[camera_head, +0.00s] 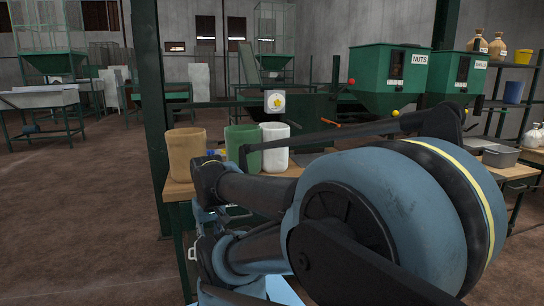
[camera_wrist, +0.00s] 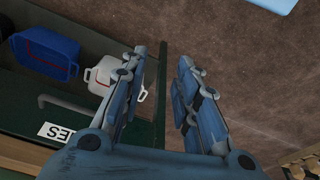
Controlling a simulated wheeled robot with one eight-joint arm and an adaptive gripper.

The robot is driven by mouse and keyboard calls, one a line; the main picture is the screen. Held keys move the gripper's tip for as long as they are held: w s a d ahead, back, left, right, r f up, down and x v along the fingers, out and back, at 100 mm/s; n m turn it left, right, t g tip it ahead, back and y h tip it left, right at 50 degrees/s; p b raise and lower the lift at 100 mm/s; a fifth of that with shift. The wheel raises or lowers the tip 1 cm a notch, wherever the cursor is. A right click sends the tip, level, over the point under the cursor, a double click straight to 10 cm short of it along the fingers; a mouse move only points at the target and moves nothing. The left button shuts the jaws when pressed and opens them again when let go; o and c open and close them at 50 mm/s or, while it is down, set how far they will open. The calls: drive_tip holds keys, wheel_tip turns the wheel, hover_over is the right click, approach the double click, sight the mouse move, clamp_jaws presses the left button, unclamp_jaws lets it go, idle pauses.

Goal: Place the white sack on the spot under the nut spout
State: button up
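A white sack (camera_head: 274,143), open at the top, stands upright on a wooden-topped table, right of a green sack (camera_head: 243,150) and a tan sack (camera_head: 186,152). The green hopper labelled NUTS (camera_head: 385,82) hangs to the right behind my arm. My arm hides the place below its spout. My gripper (camera_wrist: 160,70) is open in the wrist view, with nothing between its fingers. My gripper cannot be made out in the head view.
A second green hopper (camera_head: 457,75) stands right of NUTS. A green post (camera_head: 154,110) rises by the table's left end. A grey tray (camera_head: 500,156) sits at right. A blue container (camera_wrist: 45,53) is at upper left in the wrist view. Brown floor (camera_head: 75,225) at left is open.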

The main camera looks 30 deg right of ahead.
drive_tip(key=w+d+r+m+t, duration=0.2)
drive_tip(key=w+d+r+m, duration=0.5)
drive_tip(key=w+r+m, duration=0.3)
drive_tip(key=w+d+r+m+t, duration=0.1)
drive_tip(key=w+d+r+m, duration=0.65)
drive_tip(key=r+m, duration=0.4)
drive_tip(key=w+d+r+m+t+h, duration=0.1)
drive_tip(key=d+r+m, duration=0.45)
drive_tip(key=d, duration=0.45)
drive_tip(key=w+d+r+m+t, duration=0.1)
drive_tip(key=d+r+m, duration=0.4)
drive_tip(key=d, duration=0.4)
drive_tip(key=w+d+r+m+t+h, duration=0.15)
drive_tip(key=d+r+m, duration=0.25)
drive_tip(key=d+m, duration=0.45)
drive_tip(key=shift+n+y, duration=0.35)
drive_tip(key=shift+n, duration=0.4)
drive_tip(key=x, duration=0.3)
drive_tip(key=d+x, duration=0.1)
drive_tip(key=x, duration=0.7)
drive_tip(key=shift+s+d, duration=0.25)
drive_tip(key=shift+d, duration=0.05)
drive_tip(key=shift+x, duration=2.7)
drive_tip(key=shift+s+d+f, duration=0.1)
drive_tip(key=shift+s+d, duration=0.05)
drive_tip(key=shift+s, duration=0.05)
clamp_jaws()
